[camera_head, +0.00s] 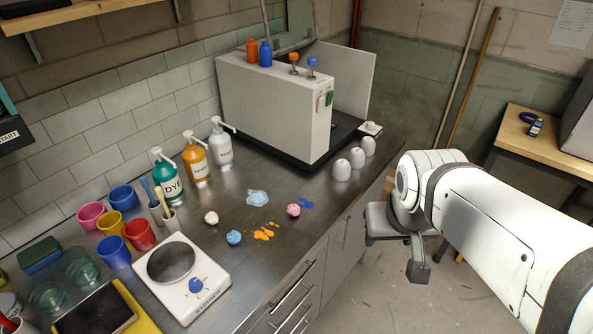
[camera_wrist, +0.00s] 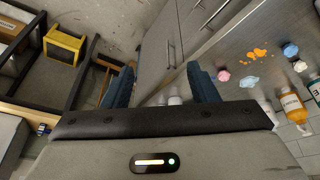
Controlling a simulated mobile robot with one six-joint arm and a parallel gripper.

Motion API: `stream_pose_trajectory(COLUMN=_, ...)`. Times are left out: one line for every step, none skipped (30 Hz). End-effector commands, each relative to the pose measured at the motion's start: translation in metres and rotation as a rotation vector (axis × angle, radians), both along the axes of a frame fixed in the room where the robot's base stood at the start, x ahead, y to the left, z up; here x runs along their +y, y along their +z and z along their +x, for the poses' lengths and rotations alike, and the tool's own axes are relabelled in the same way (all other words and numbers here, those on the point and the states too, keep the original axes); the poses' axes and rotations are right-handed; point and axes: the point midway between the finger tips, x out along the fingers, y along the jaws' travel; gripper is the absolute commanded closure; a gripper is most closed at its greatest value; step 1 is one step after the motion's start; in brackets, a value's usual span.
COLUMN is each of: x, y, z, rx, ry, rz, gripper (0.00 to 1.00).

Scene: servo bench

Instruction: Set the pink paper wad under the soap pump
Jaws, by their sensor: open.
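The pink paper wad (camera_head: 293,210) lies on the steel bench top near its front edge, beside a blue smear; the wad also shows in the wrist view (camera_wrist: 224,75), right of my fingers. Three pump bottles stand along the tiled wall: a teal one labelled DYE (camera_head: 167,178), an orange one (camera_head: 196,160) and a white one (camera_head: 221,143). The labels on the orange and white bottles are too small to read surely, so I cannot tell which is soap. My gripper (camera_wrist: 160,85) is open and empty, out beyond the bench's front edge, apart from the wad.
A white wad (camera_head: 211,217) and a blue wad (camera_head: 234,238) lie nearby, with an orange smear (camera_head: 265,232) and a pale puddle (camera_head: 257,198). A hotplate (camera_head: 205,298) and several coloured cups stand left. A dispenser machine (camera_head: 265,110) and white domes (camera_head: 342,170) stand at the far end.

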Motion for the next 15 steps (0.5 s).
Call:
stream_pose_trajectory(x=-0.005, y=-0.015, z=0.015, rx=-0.039, ry=0.005, rz=-0.026, gripper=0.42)
stream_pose_trajectory(x=-0.009, y=-0.021, z=0.026, rx=-0.071, ry=0.006, rz=-0.045, gripper=0.4)
stream_pose_trajectory(x=-0.015, y=-0.028, z=0.042, rx=-0.122, ry=0.012, rz=-0.072, gripper=0.4)
stream_pose_trajectory(x=-0.02, y=-0.034, z=0.056, rx=-0.164, ry=0.018, rz=-0.091, gripper=0.4)
stream_pose_trajectory(x=-0.024, y=-0.04, z=0.07, rx=-0.209, ry=0.03, rz=-0.111, gripper=0.4)
stream_pose_trajectory(x=-0.028, y=-0.048, z=0.089, rx=-0.271, ry=0.049, rz=-0.134, gripper=0.4)
stream_pose_trajectory(x=-0.029, y=-0.053, z=0.103, rx=-0.318, ry=0.067, rz=-0.147, gripper=0.4)
stream_pose_trajectory(x=-0.03, y=-0.058, z=0.116, rx=-0.365, ry=0.09, rz=-0.158, gripper=0.4)
stream_pose_trajectory(x=-0.029, y=-0.065, z=0.134, rx=-0.426, ry=0.123, rz=-0.165, gripper=0.4)
stream_pose_trajectory(x=-0.027, y=-0.07, z=0.146, rx=-0.471, ry=0.152, rz=-0.167, gripper=0.4)
stream_pose_trajectory(x=-0.024, y=-0.075, z=0.157, rx=-0.514, ry=0.181, rz=-0.164, gripper=0.4)
stream_pose_trajectory(x=-0.019, y=-0.083, z=0.171, rx=-0.57, ry=0.224, rz=-0.155, gripper=0.4)
stream_pose_trajectory(x=-0.013, y=-0.089, z=0.181, rx=-0.61, ry=0.259, rz=-0.144, gripper=0.4)
stream_pose_trajectory(x=-0.007, y=-0.094, z=0.19, rx=-0.649, ry=0.294, rz=-0.127, gripper=0.4)
stream_pose_trajectory(x=0.002, y=-0.103, z=0.2, rx=-0.698, ry=0.345, rz=-0.101, gripper=0.4)
